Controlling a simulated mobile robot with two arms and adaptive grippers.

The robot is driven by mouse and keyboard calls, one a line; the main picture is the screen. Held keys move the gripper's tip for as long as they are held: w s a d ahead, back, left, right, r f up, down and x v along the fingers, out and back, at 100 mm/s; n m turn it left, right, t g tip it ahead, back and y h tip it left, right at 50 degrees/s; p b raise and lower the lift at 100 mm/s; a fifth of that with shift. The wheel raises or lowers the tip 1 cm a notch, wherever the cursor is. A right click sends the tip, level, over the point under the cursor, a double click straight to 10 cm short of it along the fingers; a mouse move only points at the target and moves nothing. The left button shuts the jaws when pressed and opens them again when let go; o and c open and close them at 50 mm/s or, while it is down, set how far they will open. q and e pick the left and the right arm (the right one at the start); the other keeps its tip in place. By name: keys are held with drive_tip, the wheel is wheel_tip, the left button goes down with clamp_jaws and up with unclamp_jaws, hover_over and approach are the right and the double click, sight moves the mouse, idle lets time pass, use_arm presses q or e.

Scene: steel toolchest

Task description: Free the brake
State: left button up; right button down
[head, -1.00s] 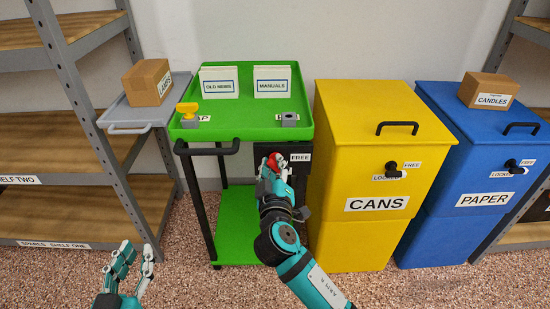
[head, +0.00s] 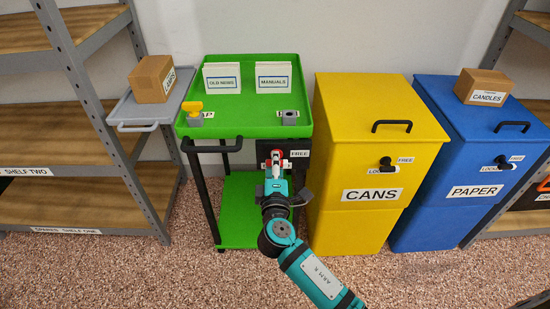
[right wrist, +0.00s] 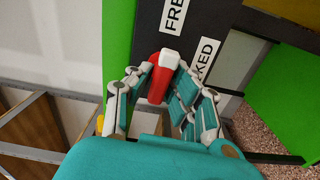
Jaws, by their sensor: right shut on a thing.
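The brake lever is a red handle (head: 276,153) with a white end, on a dark panel at the front of the green cart (head: 245,133). My right gripper (head: 274,167) is shut on it, and the arm reaches up from below. In the right wrist view the red handle (right wrist: 155,86) stands between the gripper's fingers (right wrist: 158,92). A FREE label (right wrist: 173,14) and a partly hidden label ending in "KED" (right wrist: 205,60) lie beside the handle. My left gripper is out of view.
A yellow CANS bin (head: 372,150) stands close to the right of the cart, with a blue PAPER bin (head: 475,150) beyond. A grey shelf rack (head: 85,110) is at the left. The speckled floor in front is clear.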

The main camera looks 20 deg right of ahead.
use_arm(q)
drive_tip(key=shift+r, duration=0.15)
use_arm(e)
drive_tip(key=shift+r+n, duration=0.15)
drive_tip(key=shift+n, duration=0.15)
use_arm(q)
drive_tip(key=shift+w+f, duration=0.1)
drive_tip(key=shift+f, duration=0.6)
use_arm(e)
drive_tip(key=c, duration=1.3)
unclamp_jaws()
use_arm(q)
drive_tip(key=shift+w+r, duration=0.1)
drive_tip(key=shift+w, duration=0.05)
use_arm(e)
drive_tip(key=v, duration=1.2)
